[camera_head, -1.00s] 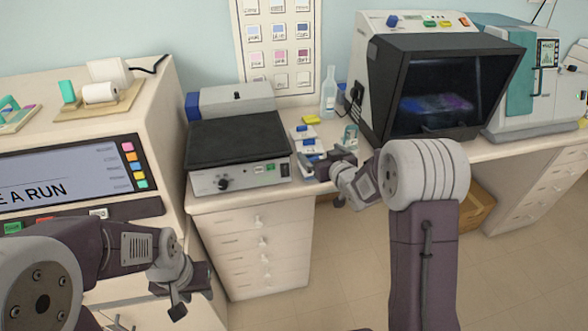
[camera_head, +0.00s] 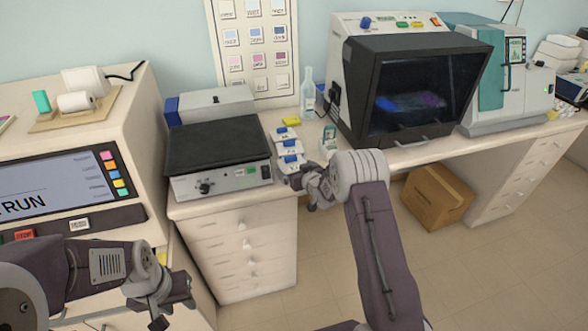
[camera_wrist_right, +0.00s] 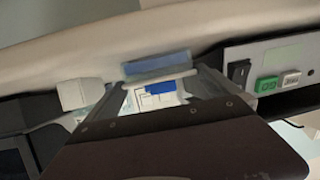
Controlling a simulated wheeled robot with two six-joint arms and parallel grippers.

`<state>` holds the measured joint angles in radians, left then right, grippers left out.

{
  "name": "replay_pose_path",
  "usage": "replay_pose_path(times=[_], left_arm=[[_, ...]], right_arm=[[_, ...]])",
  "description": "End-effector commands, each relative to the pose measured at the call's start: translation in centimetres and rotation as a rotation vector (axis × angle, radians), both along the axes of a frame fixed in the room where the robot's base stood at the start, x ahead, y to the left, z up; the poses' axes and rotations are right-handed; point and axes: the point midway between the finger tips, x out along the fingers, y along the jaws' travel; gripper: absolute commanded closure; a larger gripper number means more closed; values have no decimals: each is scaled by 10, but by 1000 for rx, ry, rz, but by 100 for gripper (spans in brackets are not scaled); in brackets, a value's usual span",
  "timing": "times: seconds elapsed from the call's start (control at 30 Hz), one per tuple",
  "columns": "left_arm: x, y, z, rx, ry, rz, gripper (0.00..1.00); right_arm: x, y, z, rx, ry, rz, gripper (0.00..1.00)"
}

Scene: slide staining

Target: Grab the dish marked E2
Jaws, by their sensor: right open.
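Several small white dishes with blue parts stand in a row on the counter, right of the black-topped device: a rear one (camera_head: 283,134), a middle one (camera_head: 288,146) and a front one (camera_head: 290,161). Their markings are too small to read, so I cannot tell which is E2. My right gripper (camera_head: 293,183) is at the counter's front edge, just before the front dish. In the right wrist view its open fingers (camera_wrist_right: 160,90) frame a white-and-blue dish (camera_wrist_right: 160,86); contact is unclear. My left gripper (camera_head: 172,306) hangs at the lower left, away from the dishes; its jaws are unclear.
The black-topped device (camera_head: 218,145) stands close on the left. A clear bottle (camera_head: 308,98), a yellow item (camera_head: 291,121) and a small glass-like container (camera_head: 328,138) are near the row. A dark-hooded cabinet (camera_head: 415,90) stands right. A cardboard box (camera_head: 437,196) is on the floor.

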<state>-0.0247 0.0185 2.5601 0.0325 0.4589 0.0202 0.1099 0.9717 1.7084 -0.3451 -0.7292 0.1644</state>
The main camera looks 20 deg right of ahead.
Motion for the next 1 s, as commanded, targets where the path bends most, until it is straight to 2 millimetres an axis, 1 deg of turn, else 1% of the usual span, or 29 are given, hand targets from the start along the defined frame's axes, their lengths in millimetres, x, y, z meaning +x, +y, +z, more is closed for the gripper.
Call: replay_pose_path(times=[0.03,0.13,0.37,0.4,0.47,0.5,0.57,0.6,0.87,0.97,1.0], left_arm=[[0,0,2,0,0,0,64],[0,0,2,0,0,0,64],[0,0,2,0,0,0,64],[0,0,2,0,0,0,64],[0,0,2,0,0,0,64],[0,0,2,0,0,0,64],[0,0,2,0,0,0,64],[0,0,2,0,0,0,64],[0,0,2,0,0,0,64],[0,0,1,0,0,0,64],[0,0,1,0,0,0,64]], right_arm=[[8,1,-1,0,-4,0,0],[17,2,-4,-1,-5,-1,0],[20,2,-6,0,-5,-2,0],[19,2,-5,0,-5,-2,6],[20,2,-5,0,-5,-2,22],[20,2,-5,0,-5,-2,33],[20,2,-5,0,-6,-2,50],[20,2,-4,0,-8,-2,56],[20,2,-1,0,-9,-2,56],[21,2,10,2,-12,-2,56],[21,2,16,1,-13,-2,56]])
